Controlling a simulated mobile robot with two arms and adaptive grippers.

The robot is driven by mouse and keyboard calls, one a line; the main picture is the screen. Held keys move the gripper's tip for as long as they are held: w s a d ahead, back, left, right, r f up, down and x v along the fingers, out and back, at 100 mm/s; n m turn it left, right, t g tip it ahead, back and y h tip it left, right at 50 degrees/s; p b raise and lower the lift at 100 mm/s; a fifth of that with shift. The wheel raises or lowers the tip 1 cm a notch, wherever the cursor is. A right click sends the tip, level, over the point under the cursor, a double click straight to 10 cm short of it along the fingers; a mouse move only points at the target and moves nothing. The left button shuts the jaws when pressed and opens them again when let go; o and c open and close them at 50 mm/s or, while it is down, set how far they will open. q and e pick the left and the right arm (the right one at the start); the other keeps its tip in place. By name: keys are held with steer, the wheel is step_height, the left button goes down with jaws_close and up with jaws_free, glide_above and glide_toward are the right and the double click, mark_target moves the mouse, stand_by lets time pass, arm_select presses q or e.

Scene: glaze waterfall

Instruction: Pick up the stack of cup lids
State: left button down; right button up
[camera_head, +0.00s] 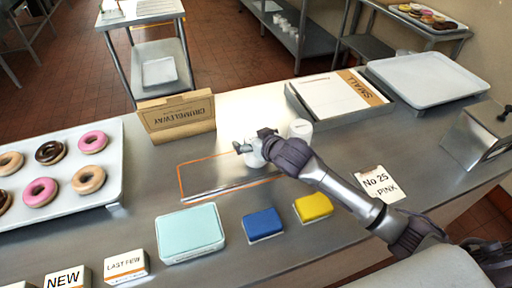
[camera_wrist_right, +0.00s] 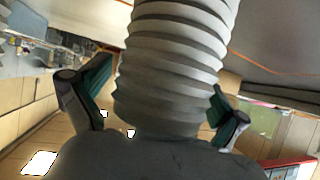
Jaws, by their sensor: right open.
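The stack of cup lids is a pale, ribbed column (camera_wrist_right: 178,65) in the right wrist view. It stands between the two spread fingers of my right gripper (camera_wrist_right: 158,105), which is open around it; I cannot tell whether either finger touches it. In the head view my right gripper (camera_head: 254,142) is over the middle of the counter. A white rounded piece, likely the stack (camera_head: 254,159), shows just below the fingers, partly hidden by the gripper. My left gripper is not in view.
A white cylinder (camera_head: 301,129) stands close behind my right wrist. A cardboard box (camera_head: 177,116) is behind left, and a tray of donuts (camera_head: 110,190) is at left. Teal (camera_head: 190,232), blue (camera_head: 262,223) and yellow (camera_head: 313,207) blocks lie in front. An orange-outlined area (camera_head: 205,176) is bare at left.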

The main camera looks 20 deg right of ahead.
steer(key=c, duration=1.2)
